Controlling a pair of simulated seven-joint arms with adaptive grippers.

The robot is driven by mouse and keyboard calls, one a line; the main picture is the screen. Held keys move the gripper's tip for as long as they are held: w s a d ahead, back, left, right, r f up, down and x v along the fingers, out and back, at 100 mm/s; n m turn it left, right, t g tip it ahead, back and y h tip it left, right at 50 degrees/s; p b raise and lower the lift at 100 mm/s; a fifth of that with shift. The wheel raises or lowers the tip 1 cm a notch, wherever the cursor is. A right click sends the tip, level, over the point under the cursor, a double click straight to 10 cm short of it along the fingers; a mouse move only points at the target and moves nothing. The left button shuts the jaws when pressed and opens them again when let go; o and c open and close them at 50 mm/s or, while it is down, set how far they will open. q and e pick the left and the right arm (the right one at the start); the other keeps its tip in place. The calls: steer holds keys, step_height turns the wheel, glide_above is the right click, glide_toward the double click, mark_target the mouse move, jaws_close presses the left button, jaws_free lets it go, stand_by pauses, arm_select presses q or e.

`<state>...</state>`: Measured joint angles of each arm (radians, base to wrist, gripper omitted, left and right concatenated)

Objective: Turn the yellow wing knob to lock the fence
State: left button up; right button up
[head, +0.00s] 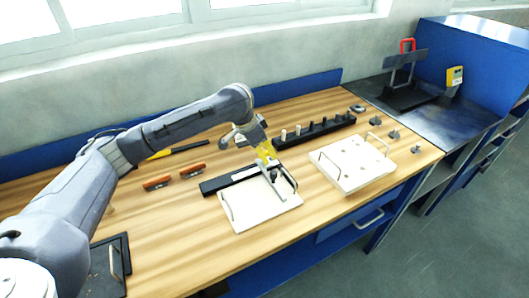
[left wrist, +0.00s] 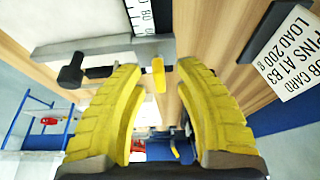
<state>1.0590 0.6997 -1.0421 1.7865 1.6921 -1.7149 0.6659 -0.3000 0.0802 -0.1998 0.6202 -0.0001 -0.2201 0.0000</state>
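My left gripper (head: 266,153) reaches down over the near middle of the bench. In the left wrist view its two yellow fingers (left wrist: 158,95) are open. The yellow wing knob (left wrist: 158,75) shows between them as a small upright tab, with a gap on both sides. It sits by a dark and grey bar (left wrist: 100,47), which seems to be part of the fence. In the head view the grey fence (head: 286,176) stands at the white board (head: 262,212), and the gripper hides the knob. My right gripper is in neither view.
A white block with handles (head: 352,165) lies to the right. A black rack of pegs (head: 312,131) stands behind. Two red-handled tools (head: 191,171) lie left. A card with text (left wrist: 290,50) shows in the wrist view.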

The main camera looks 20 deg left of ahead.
arm_select(q)
jaws_close()
stand_by(0.5)
steer(key=m+g, duration=0.1)
steer(key=m, duration=0.3)
steer(key=shift+h, duration=0.3)
steer(key=m+g, duration=0.2)
steer(key=m, duration=0.2)
steer(key=shift+m, duration=0.3)
steer(key=m+g, duration=0.1)
steer(key=m, duration=0.3)
steer(key=shift+g, duration=0.4)
steer(key=m, duration=0.2)
steer(key=m+g, duration=0.1)
steer(key=m, duration=0.2)
steer(key=shift+g+y, duration=0.3)
steer(key=shift+y, duration=0.1)
steer(key=shift+m, duration=0.3)
